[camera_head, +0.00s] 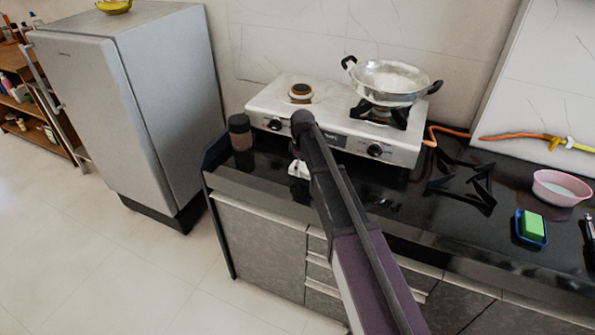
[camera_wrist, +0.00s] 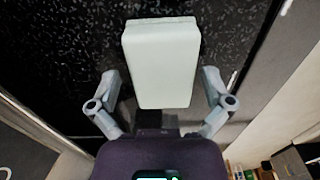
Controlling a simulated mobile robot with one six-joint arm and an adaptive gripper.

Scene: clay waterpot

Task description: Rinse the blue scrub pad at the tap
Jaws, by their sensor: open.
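A green block (camera_head: 533,226) lies on a blue dish or pad (camera_head: 517,229) on the dark counter at the right in the head view. I cannot tell whether either is the scrub pad. In the wrist view, a pale, nearly white block (camera_wrist: 160,45) lies ahead of and between the fingers of my gripper (camera_wrist: 161,76). The fingers are open, with gaps on both sides of the block. In the head view a small white shape (camera_head: 298,169) shows beside my arm, partly hidden by it. No tap is in view.
A white two-burner stove (camera_head: 345,140) carries a metal pan (camera_head: 388,80). A brown jar (camera_head: 240,132) stands left of it. A black pan stand (camera_head: 462,185) and pink bowl (camera_head: 561,188) are to the right. A grey fridge (camera_head: 130,100) stands left of the counter.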

